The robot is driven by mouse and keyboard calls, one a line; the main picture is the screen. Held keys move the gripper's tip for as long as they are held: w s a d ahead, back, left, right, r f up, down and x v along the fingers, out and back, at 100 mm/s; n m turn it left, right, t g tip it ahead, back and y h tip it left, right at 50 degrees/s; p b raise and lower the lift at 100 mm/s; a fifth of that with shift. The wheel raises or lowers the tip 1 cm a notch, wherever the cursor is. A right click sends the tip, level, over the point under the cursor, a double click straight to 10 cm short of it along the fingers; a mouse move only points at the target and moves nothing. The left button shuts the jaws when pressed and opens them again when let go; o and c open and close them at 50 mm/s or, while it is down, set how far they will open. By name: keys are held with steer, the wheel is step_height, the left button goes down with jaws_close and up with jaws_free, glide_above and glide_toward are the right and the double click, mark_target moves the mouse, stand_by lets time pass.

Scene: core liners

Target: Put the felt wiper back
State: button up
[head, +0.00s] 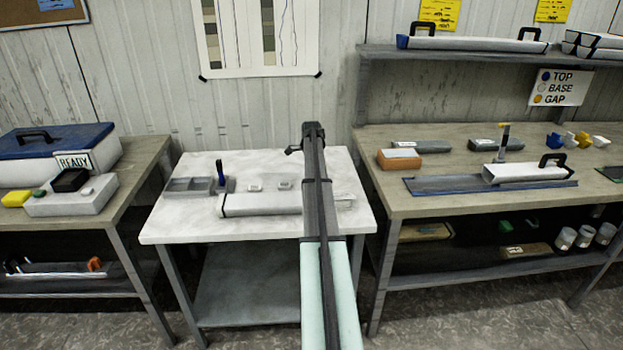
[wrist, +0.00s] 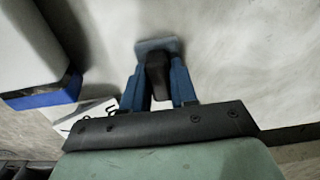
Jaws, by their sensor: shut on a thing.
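In the wrist view my gripper (wrist: 157,85) is shut on the dark handle of a small tool with a flat grey pad, which looks like the felt wiper (wrist: 158,45). The pad sticks out past the blue fingertips over a pale surface; its height above it cannot be told. In the head view my arm reaches up the middle, and I cannot make out the fingers or the wiper. A grey compartment tray (head: 190,186) sits on the white table (head: 165,228), with a dark-blue-handled tool (head: 220,175) upright at its right end.
A long pale liner (head: 262,204) lies along the white table, partly behind my arm. The right bench (head: 420,205) holds a liner with a black handle (head: 520,172) and small blocks. In the wrist view a pale body with a blue end (wrist: 45,96) is close on the left.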

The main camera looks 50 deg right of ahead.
steer(key=o, duration=0.9)
steer(key=shift+o, duration=0.2)
step_height(320, 180, up, 12)
steer(key=shift+r, duration=0.2)
